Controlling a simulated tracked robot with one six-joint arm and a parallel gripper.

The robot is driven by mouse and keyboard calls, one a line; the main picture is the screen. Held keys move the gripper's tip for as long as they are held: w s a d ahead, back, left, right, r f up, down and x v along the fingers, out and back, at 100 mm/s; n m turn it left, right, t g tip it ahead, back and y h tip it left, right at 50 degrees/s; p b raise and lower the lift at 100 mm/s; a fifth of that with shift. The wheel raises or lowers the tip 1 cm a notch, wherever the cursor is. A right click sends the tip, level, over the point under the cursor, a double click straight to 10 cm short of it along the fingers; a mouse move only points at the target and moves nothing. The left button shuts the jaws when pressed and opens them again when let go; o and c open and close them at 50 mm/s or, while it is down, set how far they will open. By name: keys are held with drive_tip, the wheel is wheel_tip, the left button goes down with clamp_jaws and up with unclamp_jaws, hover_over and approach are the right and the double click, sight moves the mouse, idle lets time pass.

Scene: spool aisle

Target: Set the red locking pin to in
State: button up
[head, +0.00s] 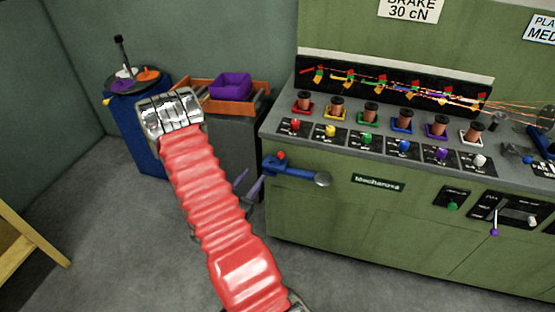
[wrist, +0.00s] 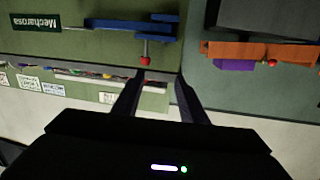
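The red locking pin (head: 281,155) shows as a small red knob on the blue lever (head: 290,168) at the left front corner of the green machine. In the wrist view, which is upside down, the red pin (wrist: 145,60) is a red ball on a short stem, standing out from the blue lever (wrist: 130,24). My gripper (head: 247,185) is left of the lever and a little lower in the head view. In the wrist view my gripper (wrist: 160,78) is open and empty, with the pin ahead of its fingertips, nearer the left one. I see no contact.
The green machine (head: 400,220) carries several coloured knobs and spools on top. A purple bin (head: 231,86) sits in an orange tray (head: 245,108) on a grey stand behind my arm. A blue cabinet (head: 140,140) stands farther left. The floor in front is clear.

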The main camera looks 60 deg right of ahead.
sight(279, 157)
drive_tip(key=s, duration=0.2)
drive_tip(key=s+g, duration=0.1)
drive_tip(key=shift+d+f+h, duration=0.1)
drive_tip(key=shift+f+h, duration=0.2)
drive_tip(key=shift+h, duration=0.1)
drive_tip(key=shift+d, duration=0.15)
drive_tip(key=d, duration=1.3)
drive_tip(key=shift+s+d, duration=0.2)
drive_tip(key=shift+d, duration=0.05)
drive_tip(key=shift+c, duration=0.6)
clamp_jaws()
